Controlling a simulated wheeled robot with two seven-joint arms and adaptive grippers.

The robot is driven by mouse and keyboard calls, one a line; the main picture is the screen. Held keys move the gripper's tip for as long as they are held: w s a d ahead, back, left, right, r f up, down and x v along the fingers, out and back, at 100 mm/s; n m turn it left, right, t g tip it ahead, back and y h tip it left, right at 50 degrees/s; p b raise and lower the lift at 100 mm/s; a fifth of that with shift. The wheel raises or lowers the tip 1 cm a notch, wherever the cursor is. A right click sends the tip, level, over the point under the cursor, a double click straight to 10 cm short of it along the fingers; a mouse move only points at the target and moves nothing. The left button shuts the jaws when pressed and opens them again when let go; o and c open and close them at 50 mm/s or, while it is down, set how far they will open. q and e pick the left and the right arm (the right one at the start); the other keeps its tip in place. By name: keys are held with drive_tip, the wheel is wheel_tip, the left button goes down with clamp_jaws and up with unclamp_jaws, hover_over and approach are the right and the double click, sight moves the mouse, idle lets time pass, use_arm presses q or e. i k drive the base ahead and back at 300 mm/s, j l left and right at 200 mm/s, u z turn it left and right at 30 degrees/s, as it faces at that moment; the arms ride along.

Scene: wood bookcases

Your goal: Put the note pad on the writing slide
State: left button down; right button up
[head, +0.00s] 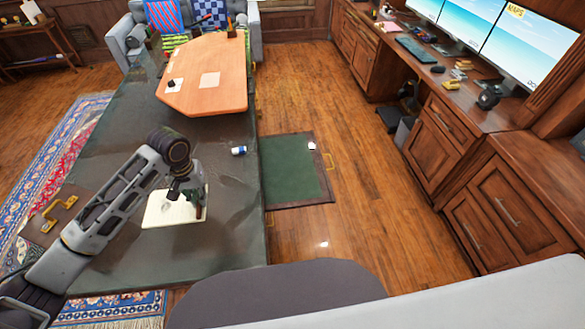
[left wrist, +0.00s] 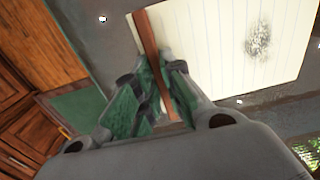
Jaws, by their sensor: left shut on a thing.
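The note pad (head: 160,212), cream and lined with a brown binding strip, is at the near part of the dark desk top; I cannot tell whether it touches the surface. My left gripper (head: 197,207) is shut on its right edge. In the left wrist view the fingers (left wrist: 155,100) pinch the brown strip of the note pad (left wrist: 225,45), which has a dark smudge on its page. The writing slide (head: 292,170), a green panel with a brown border and brass handle, sticks out from the desk's right side. It also shows in the left wrist view (left wrist: 85,108). My right gripper is not in view.
A small white and blue item (head: 238,150) lies on the desk near the slide. A small white item (head: 312,146) is on the slide's right side. An orange-brown board (head: 215,75) covers the far desk. A grey chair (head: 275,295) is in front.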

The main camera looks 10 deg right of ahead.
sight(291, 166)
drive_tip(key=l+z, duration=0.15)
drive_tip(key=z, duration=0.2)
drive_tip(key=k+l+z, duration=0.1)
drive_tip(key=z, duration=0.25)
drive_tip(key=l+z, duration=0.35)
drive_tip(key=i+l+z, duration=0.1)
drive_tip(key=l+z, duration=0.2)
drive_tip(key=z, duration=0.15)
drive_tip(key=i+l+z, duration=0.2)
drive_tip(key=z, duration=0.3)
drive_tip(key=i+l, duration=0.1)
drive_tip(key=i, duration=0.15)
drive_tip(key=i+u, duration=0.5)
drive_tip(key=i+j+u, duration=0.1)
drive_tip(key=u, duration=0.15)
drive_tip(key=i+u, duration=0.55)
drive_tip(key=i, duration=0.15)
